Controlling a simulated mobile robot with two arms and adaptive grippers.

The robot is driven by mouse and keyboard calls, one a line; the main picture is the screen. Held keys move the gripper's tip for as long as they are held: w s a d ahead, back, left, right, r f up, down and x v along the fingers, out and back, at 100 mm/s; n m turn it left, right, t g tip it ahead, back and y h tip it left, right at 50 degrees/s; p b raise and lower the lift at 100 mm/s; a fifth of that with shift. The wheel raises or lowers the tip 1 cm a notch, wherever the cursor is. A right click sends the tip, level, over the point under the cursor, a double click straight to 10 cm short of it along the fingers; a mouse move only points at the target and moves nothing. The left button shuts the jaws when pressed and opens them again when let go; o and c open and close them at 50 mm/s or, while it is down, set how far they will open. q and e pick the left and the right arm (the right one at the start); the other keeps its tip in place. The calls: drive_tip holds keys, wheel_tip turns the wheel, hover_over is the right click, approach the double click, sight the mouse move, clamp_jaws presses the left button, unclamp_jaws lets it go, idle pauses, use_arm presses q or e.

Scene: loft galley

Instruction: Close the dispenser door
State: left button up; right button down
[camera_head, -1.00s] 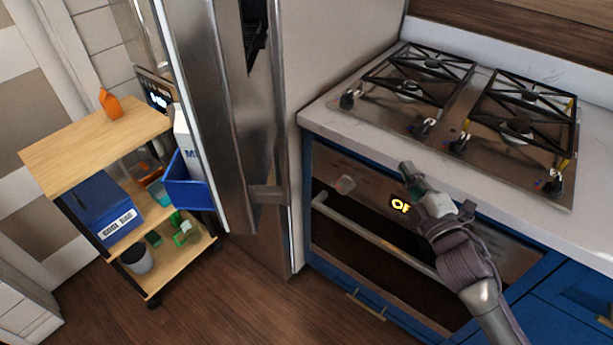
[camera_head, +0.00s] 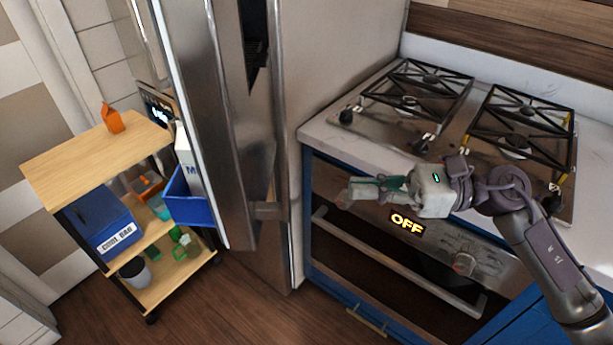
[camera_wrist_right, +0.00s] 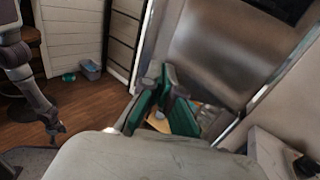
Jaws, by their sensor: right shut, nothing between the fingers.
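The tall stainless-steel fridge front (camera_head: 208,130) stands left of centre in the head view. Its door stands ajar, seen at a steep angle, with a dark gap at its upper right. A blue bin (camera_head: 188,208) holding a white milk carton (camera_head: 186,150) shows along its left edge. I cannot tell which part is the dispenser. My right gripper (camera_head: 362,184) is shut and empty in front of the oven, pointing left towards the fridge, apart from the door. In the right wrist view a broad steel panel (camera_wrist_right: 225,50) lies beyond the green-padded fingers. My left gripper (camera_wrist_right: 56,128) appears small at the left there.
A wooden-topped cart (camera_head: 100,150) with an orange carton (camera_head: 112,118) and a blue cool box (camera_head: 103,226) stands left of the fridge. The oven (camera_head: 400,260) and gas hob (camera_head: 450,115) are at right. Wooden floor (camera_head: 250,310) is clear in front.

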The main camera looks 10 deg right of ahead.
sight(289, 185)
drive_tip(key=shift+w+a+p, duration=0.25)
drive_tip(key=shift+a+p, duration=0.3)
drive_tip(key=shift+a, duration=0.9)
drive_tip(key=shift+w+a+p, duration=0.3)
drive_tip(key=shift+a+p, duration=0.2)
drive_tip(key=shift+a, duration=1)
drive_tip(key=shift+w+a+p, duration=0.25)
drive_tip(key=shift+a+p, duration=0.3)
drive_tip(key=shift+a, duration=0.9)
drive_tip(key=shift+a, duration=0.1)
